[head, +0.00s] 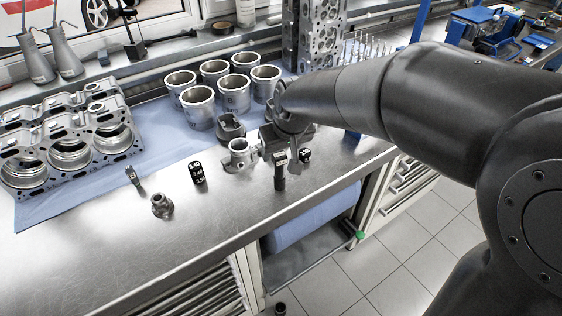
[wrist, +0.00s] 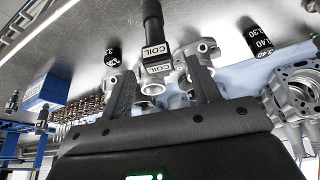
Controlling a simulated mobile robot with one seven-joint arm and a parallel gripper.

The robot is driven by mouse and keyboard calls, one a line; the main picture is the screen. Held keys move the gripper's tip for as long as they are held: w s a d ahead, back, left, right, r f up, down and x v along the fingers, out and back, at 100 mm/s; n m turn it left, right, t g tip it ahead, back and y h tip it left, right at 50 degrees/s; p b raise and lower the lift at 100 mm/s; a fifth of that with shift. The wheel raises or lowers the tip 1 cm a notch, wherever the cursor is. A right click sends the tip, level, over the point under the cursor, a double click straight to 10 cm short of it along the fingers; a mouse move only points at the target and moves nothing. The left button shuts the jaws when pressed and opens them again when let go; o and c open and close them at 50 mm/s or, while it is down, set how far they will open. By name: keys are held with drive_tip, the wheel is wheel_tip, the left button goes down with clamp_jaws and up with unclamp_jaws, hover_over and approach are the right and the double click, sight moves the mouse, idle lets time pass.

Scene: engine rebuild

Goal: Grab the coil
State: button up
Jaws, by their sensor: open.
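The coil (wrist: 153,45) is a dark upright-looking cylinder with white COIL labels in the wrist view. In the head view, what appears to be its dark lower body (head: 280,178) shows below my gripper (head: 283,150), over the bench. In the wrist view my gripper (wrist: 160,68) is open, with one finger on each side of the coil's labelled end. The fingers look apart from the coil, though exact contact cannot be told. My arm and hand hide part of the coil in the head view.
A black numbered cylinder (head: 198,173), a silver fitting (head: 161,206) and a silver housing (head: 240,153) stand left of my gripper. Another black numbered piece (head: 305,155) is close on the right. Several metal cylinders (head: 198,108) stand behind. The bench front (head: 120,255) is clear.

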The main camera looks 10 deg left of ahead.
sight(278, 162)
drive_tip(key=shift+x, duration=3.15)
drive_tip(key=shift+s+d, duration=0.1)
drive_tip(key=shift+d, duration=0.05)
drive_tip(key=c, duration=1.1)
